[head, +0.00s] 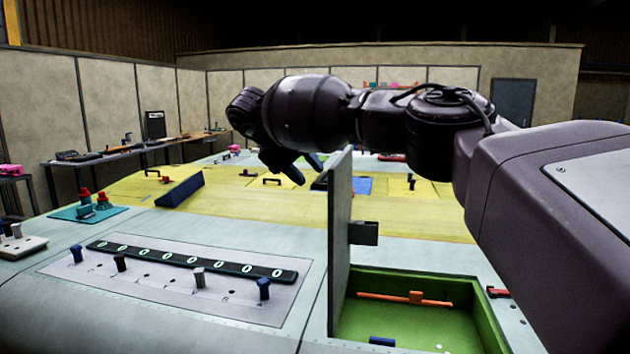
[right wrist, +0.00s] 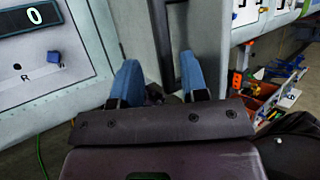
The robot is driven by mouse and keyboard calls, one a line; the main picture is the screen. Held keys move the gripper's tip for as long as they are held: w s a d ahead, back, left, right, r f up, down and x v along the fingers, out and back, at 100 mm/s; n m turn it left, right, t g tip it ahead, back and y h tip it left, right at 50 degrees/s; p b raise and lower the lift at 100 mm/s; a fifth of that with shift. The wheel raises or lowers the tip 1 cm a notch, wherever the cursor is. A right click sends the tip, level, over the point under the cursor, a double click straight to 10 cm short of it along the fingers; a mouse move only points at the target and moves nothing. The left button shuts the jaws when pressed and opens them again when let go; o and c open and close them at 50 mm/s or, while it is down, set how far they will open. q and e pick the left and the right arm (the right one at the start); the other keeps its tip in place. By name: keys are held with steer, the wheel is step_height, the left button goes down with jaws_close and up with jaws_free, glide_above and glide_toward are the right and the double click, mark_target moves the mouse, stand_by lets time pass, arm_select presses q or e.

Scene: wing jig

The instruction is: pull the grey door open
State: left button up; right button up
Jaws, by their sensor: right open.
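The grey door (head: 341,240) stands upright, swung open at the left side of a green-lined compartment (head: 420,325). A small dark piece (head: 364,233) sticks out from its right face. My right gripper (head: 292,168) is near the door's top edge, to its left in the head view. In the right wrist view its two blue fingers (right wrist: 159,70) are apart, with grey panel surfaces just beyond them. Nothing shows clearly held between them. I cannot tell whether a finger touches the door. My left gripper is not in view.
A panel with dark knobs and a numbered strip (head: 190,260) lies left of the door. An orange bar (head: 405,299) crosses inside the compartment. A yellow surface (head: 240,210) with handles and a blue block (head: 180,191) lies beyond. My right arm covers much of the right side.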

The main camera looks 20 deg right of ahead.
steer(key=v, duration=0.7)
steer(key=shift+a, duration=0.15)
steer(key=shift+r, duration=0.1)
